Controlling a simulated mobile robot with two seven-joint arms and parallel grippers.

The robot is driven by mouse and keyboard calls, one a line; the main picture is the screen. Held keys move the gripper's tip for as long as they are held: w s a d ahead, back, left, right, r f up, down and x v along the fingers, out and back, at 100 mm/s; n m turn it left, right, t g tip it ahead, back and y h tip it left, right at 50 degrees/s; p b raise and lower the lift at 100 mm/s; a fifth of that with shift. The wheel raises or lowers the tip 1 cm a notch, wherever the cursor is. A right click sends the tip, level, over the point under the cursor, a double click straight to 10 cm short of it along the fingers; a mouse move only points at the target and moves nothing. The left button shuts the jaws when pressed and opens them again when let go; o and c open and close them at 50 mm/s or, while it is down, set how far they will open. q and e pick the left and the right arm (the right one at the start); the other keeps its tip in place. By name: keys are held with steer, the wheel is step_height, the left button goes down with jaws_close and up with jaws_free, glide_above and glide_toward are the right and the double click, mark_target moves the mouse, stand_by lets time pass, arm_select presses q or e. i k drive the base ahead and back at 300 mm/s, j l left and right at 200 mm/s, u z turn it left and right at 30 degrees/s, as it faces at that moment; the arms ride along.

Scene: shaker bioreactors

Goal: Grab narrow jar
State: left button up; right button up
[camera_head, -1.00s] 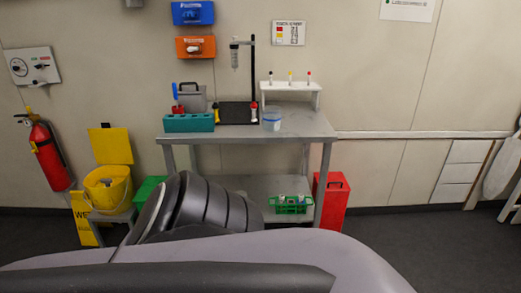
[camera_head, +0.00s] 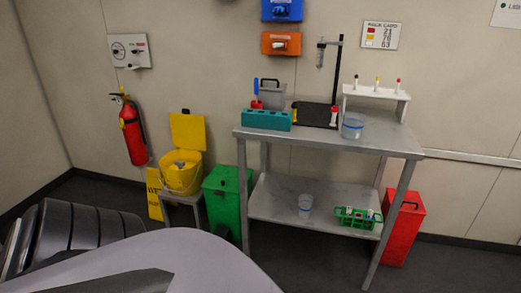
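Two clear jars show at the grey metal table (camera_head: 225,210). One jar (camera_head: 305,205) stands upright on the lower shelf, left of a green rack; it looks the narrower of the two. The wider jar (camera_head: 353,126), with a blue band, stands on the table top near its right end. Neither of my grippers is in view. Only dark and grey parts of my own body show at the bottom left, well short of the table.
A teal block (camera_head: 266,120), a stand (camera_head: 337,75) and a white rack (camera_head: 376,94) occupy the table top. The green rack (camera_head: 357,218) holds tubes. A green bin (camera_head: 226,200) and red bin (camera_head: 402,230) flank the table. Left of them are a yellow bucket (camera_head: 181,177) and fire extinguisher (camera_head: 132,133).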

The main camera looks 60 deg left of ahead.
mark_target(305, 201)
steer(key=u, duration=1.45)
steer(key=i+l+z, duration=0.25)
steer(key=i, duration=0.75)
steer(key=i+z, duration=0.25)
steer(key=i, duration=0.75)
